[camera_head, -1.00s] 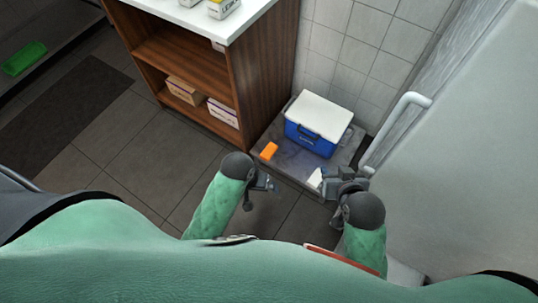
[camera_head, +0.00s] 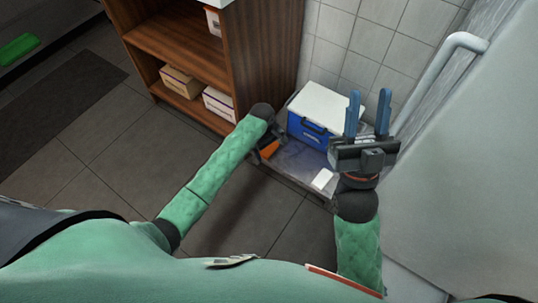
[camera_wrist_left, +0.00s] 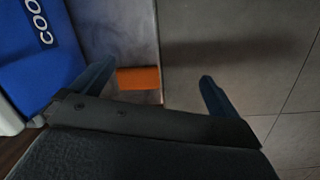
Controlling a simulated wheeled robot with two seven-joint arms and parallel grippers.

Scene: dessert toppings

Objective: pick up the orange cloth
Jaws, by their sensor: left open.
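The orange cloth (camera_head: 269,149) is a small folded block on the grey slab, left of the blue cooler. In the head view it is partly hidden by my left gripper (camera_head: 262,146). In the left wrist view the cloth (camera_wrist_left: 139,78) shows whole, at the slab's edge. My left gripper is open, its fingers wide apart, with the cloth between them in that view and nearer the left finger. I cannot tell the gap in depth. My right gripper (camera_head: 369,98) is raised in front of the cooler, fingers pointing up, open and empty.
The blue cooler (camera_head: 309,132) with a white lid stands on the slab (camera_head: 290,160). A small white piece (camera_head: 322,179) lies on the slab's front.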

